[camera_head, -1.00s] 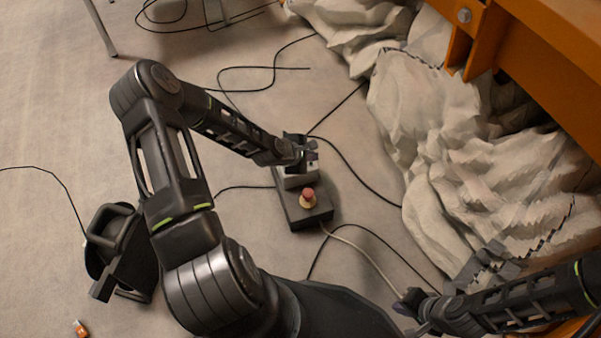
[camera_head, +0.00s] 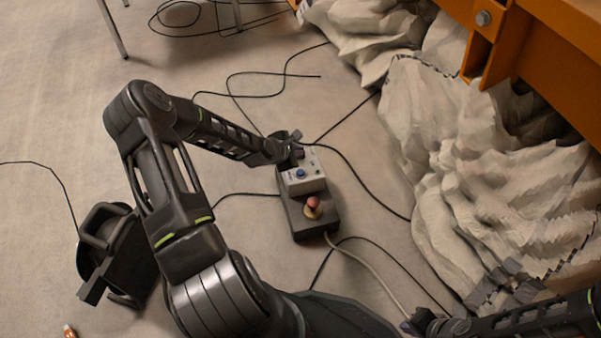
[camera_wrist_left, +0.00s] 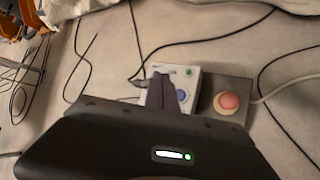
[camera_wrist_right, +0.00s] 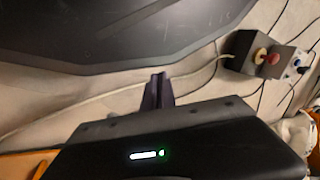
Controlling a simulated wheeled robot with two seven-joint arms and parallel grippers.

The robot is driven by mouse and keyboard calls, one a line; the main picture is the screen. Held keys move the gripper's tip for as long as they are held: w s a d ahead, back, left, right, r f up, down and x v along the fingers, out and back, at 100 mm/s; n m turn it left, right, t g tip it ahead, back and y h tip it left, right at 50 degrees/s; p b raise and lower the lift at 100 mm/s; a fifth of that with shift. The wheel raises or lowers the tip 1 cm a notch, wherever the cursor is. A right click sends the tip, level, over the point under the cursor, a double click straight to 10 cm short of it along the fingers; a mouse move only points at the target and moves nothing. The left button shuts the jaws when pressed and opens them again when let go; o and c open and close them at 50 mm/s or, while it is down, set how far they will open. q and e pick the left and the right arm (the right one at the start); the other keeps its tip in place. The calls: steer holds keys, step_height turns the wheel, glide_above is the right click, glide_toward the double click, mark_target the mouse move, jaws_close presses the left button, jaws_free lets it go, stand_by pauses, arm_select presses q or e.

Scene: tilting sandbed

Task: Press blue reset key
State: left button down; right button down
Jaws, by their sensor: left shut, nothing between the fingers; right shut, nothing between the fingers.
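The blue reset key (camera_head: 300,173) is a round button on a small light-grey control box (camera_head: 311,184). In the left wrist view the blue key (camera_wrist_left: 181,95) shows just right of the fingers. My left gripper (camera_head: 297,152) is shut and empty, over the far-left part of the box top. Whether its tips touch the box cannot be told. My right gripper (camera_head: 410,325) is shut and empty, low at the right, well away from the box. In the right wrist view the blue key (camera_wrist_right: 297,62) is small at the right edge.
A dark box with a red mushroom button (camera_head: 313,203) adjoins the grey box on its near side. A green button (camera_wrist_left: 188,72) sits near the blue key. Cables cross the floor. A crumpled pale cover (camera_head: 450,150) and an orange frame (camera_head: 560,60) stand to the right.

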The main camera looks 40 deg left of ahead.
arm_select(q)
steer(key=b, duration=0.5)
glide_above(299, 174)
step_height(299, 174, down, 7)
steer(key=shift+a+r, duration=0.1)
steer(key=shift+f+b, duration=0.4)
steer(key=shift+f, duration=0.2)
steer(key=shift+f, duration=0.15)
stand_by(1.1)
steer(key=shift+f+b, duration=0.25)
steer(key=shift+b, duration=0.05)
steer(key=shift+f+b, duration=0.35)
steer(key=shift+f, duration=0.15)
stand_by(0.6)
stand_by(0.3)
steer(key=shift+r+p, duration=0.75)
steer(key=shift+r, duration=0.2)
